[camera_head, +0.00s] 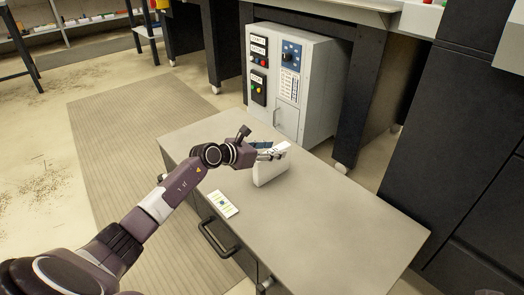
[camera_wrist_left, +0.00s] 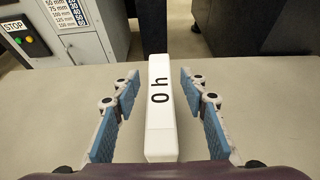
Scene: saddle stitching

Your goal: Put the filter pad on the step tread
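A white upright block (camera_head: 271,170) stands on the grey cabinet top, beneath my left gripper (camera_head: 270,152). In the left wrist view, the white block (camera_wrist_left: 160,105) bears black characters reading "0 h" along its narrow top face. My left gripper (camera_wrist_left: 159,85) is open, with one blue-padded finger on each side of the block and a visible gap on both sides. I cannot tell for sure whether this block is the filter pad. Nothing is clearly identifiable as the step tread. My right gripper is out of view.
A white printed card (camera_head: 222,204) lies near the left edge of the grey cabinet top (camera_head: 340,225). The top's right part is clear. A grey control box (camera_head: 292,85) stands behind it. A ribbed mat (camera_head: 125,125) lies on the floor to the left.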

